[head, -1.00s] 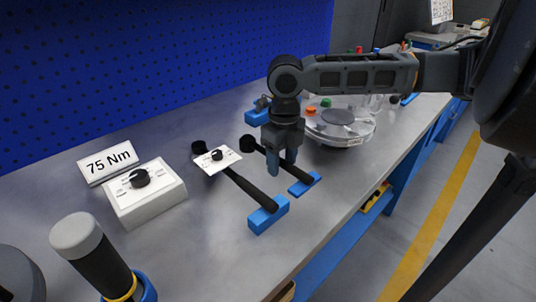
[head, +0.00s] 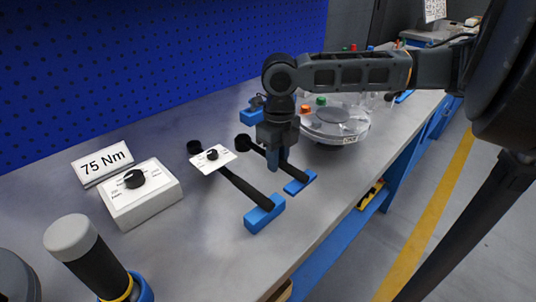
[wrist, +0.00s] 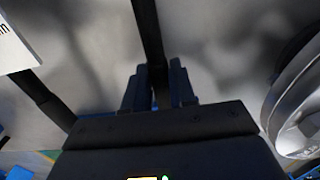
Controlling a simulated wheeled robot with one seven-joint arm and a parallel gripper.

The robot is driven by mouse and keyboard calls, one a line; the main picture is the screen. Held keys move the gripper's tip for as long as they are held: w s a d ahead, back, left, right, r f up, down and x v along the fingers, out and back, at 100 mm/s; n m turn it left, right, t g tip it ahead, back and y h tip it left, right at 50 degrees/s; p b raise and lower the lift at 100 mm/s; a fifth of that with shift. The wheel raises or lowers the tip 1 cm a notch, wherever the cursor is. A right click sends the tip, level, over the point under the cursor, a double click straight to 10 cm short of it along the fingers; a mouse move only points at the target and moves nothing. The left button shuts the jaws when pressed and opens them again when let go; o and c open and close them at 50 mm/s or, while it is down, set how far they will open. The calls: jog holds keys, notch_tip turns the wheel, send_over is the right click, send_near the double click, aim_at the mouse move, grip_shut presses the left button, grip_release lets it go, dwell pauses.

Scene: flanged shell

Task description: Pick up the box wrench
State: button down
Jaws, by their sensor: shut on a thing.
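The box wrench is a dark bar with a round black head (head: 243,142); its handle (head: 296,174) reaches to a blue rest (head: 300,184) on the grey bench. My gripper (head: 277,160) points down and is shut on the middle of the handle. In the wrist view the wrench handle (wrist: 148,35) runs between the two fingers (wrist: 158,85), one on each side. I cannot tell whether the handle's end touches its rest. A second dark wrench (head: 245,187) with a white dial card (head: 213,157) lies to the left, on another blue rest (head: 264,214).
A round clear-lidded flanged housing (head: 335,125) stands close behind and right of my gripper. A white dial box (head: 140,195), a "75 Nm" sign (head: 102,163) and a black cylinder with grey cap (head: 85,250) stand left. A blue pegboard (head: 150,70) backs the bench.

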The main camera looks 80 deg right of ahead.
jog(key=shift+r, duration=0.55)
jog(key=r, duration=0.2)
jog(key=d+r, duration=0.1)
jog(key=shift+s+d+r, duration=0.1)
jog(key=shift+s+r, duration=0.15)
jog(key=shift+r, duration=0.05)
jog(key=s+d+r, duration=0.1)
jog(key=d+r, duration=0.1)
jog(key=d, duration=0.1)
jog(key=s+d+r, duration=0.2)
jog(key=d, duration=0.1)
jog(key=s+d+r, duration=0.1)
jog(key=d+r, duration=0.1)
jog(key=d, duration=0.1)
jog(key=shift+s+d+r, duration=0.15)
jog(key=shift+s+d, duration=0.05)
jog(key=shift+s, duration=0.15)
jog(key=c, duration=1.5)
grip_release()
grip_shut()
